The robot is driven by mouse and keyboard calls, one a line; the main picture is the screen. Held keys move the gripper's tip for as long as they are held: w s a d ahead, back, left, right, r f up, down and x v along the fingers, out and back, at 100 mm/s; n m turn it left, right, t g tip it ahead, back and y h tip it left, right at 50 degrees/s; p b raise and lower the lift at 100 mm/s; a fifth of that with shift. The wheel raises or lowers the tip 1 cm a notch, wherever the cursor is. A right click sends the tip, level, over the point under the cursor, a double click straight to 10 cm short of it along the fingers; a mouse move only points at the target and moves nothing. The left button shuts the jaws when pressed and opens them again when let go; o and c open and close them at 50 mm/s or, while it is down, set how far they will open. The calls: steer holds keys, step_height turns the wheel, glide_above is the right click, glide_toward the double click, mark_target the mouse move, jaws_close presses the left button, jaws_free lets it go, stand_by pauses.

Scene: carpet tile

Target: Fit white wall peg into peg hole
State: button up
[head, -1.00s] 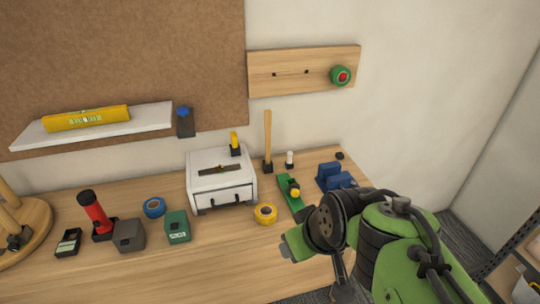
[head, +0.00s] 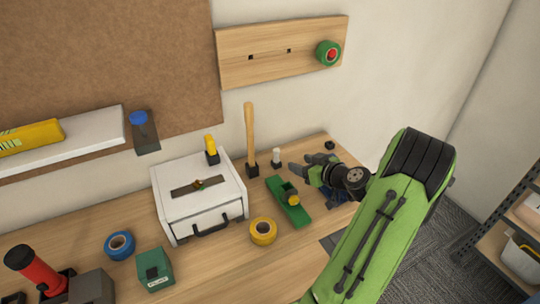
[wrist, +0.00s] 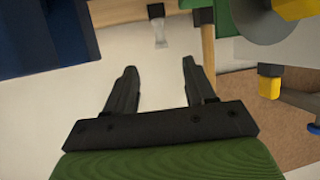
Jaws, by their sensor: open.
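The white wall peg (head: 276,155) stands upright in a small black base on the workbench. It also shows in the wrist view (wrist: 160,40), where the picture looks upside down. My gripper (head: 292,170) is open and empty, just right of the peg in the head view. In the wrist view the peg lies ahead of the gap between my fingertips (wrist: 158,65), apart from both. The wooden wall board (head: 235,60) has two dark peg holes, left (head: 251,57) and right (head: 289,50). A green tape roll (head: 328,53) hangs at its right end.
A wooden handle (head: 250,135) stands upright in a black base left of the peg. A green plane (head: 290,203) lies in front. A blue vise, partly hidden by my arm, shows in the wrist view (wrist: 45,35). A white toolbox (head: 200,200) and yellow tape (head: 263,231) are farther left.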

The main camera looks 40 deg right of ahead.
mark_target(278, 154)
steer(key=x, duration=1.2)
steer(key=shift+w+f, duration=0.15)
steer(key=shift+w, duration=0.15)
steer(key=shift+c, duration=0.4)
jaws_close()
